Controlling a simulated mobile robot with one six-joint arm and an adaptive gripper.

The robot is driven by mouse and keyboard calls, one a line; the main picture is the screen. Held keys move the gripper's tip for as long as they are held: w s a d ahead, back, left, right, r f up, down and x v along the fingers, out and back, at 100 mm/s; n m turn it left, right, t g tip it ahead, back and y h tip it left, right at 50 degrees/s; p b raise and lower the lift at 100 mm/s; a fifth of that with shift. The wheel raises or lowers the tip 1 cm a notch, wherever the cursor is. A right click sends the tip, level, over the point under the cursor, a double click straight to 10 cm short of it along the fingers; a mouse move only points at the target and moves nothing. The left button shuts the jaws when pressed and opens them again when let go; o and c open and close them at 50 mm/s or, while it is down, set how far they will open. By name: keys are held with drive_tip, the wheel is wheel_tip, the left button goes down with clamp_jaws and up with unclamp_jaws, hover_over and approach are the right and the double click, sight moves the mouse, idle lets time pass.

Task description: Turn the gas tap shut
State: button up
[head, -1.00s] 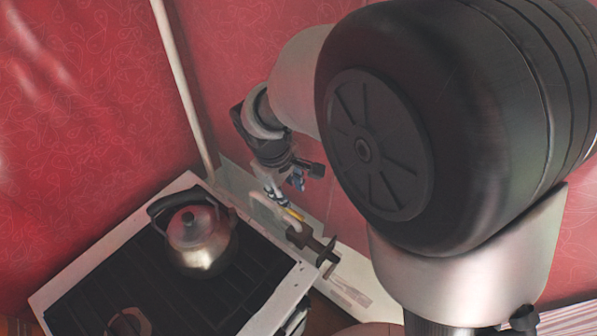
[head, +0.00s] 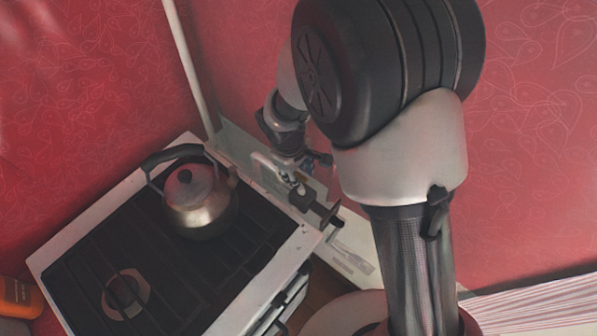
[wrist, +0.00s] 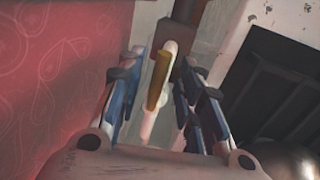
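The gas tap's yellow lever (wrist: 158,80) shows in the wrist view, on a pale pipe with a brown block (wrist: 180,58) behind it. My gripper (wrist: 164,62) is open, with its blue-padded fingers on either side of the lever. Gaps show between the lever and both fingers, so it is not gripped. In the head view my gripper (head: 308,165) is beside the pale bent pipe (head: 268,160) and dark fitting (head: 315,207) behind the stove. There the lever is small and mostly hidden by my gripper.
A metal kettle (head: 198,205) stands on the black-grated stove (head: 150,270), left of my gripper. Its rounded side also shows at the lower right of the wrist view (wrist: 285,160). Red patterned walls (head: 90,90) stand close behind. An orange object (head: 20,297) is at lower left.

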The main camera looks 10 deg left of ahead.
drive_tip(key=shift+c, duration=0.5)
clamp_jaws()
